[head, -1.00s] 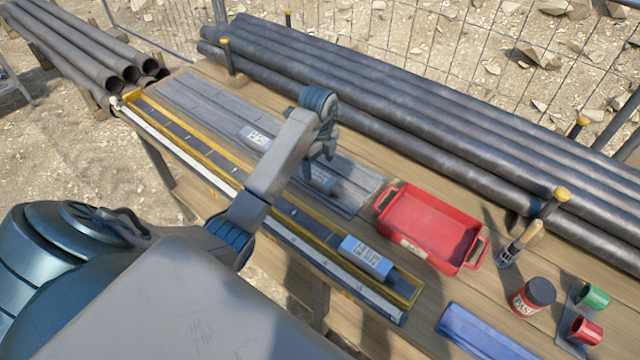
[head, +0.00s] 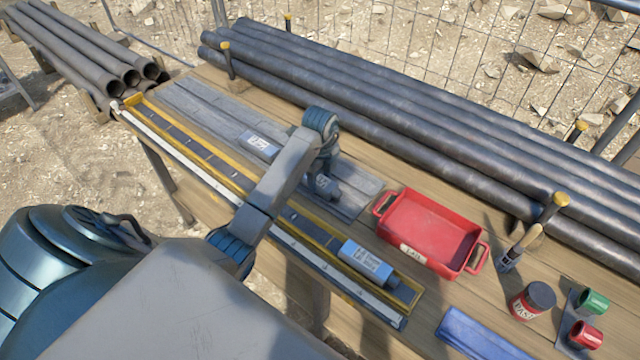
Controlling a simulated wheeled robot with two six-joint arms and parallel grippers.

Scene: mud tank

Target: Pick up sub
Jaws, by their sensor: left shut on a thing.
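My left gripper (head: 318,172) reaches down over the grey boards beyond the yellow-edged tray. It is shut on a short grey sub (head: 326,188) with a pale label and a darker end. My wrist and fingers hide part of this sub, and I cannot tell whether it still touches the boards. A second labelled sub (head: 258,145) lies farther left on the same boards. A third sub (head: 366,260), with a pale printed label and a dark end, lies in the near right part of the tray. My right gripper is not in view.
The yellow-edged tray (head: 411,301) runs diagonally along the bench's near side. A red tray (head: 430,231), a brush (head: 520,247), a labelled pot (head: 531,300), two small cups and a blue cloth (head: 484,333) lie to the right. Long dark pipes (head: 400,125) lie behind.

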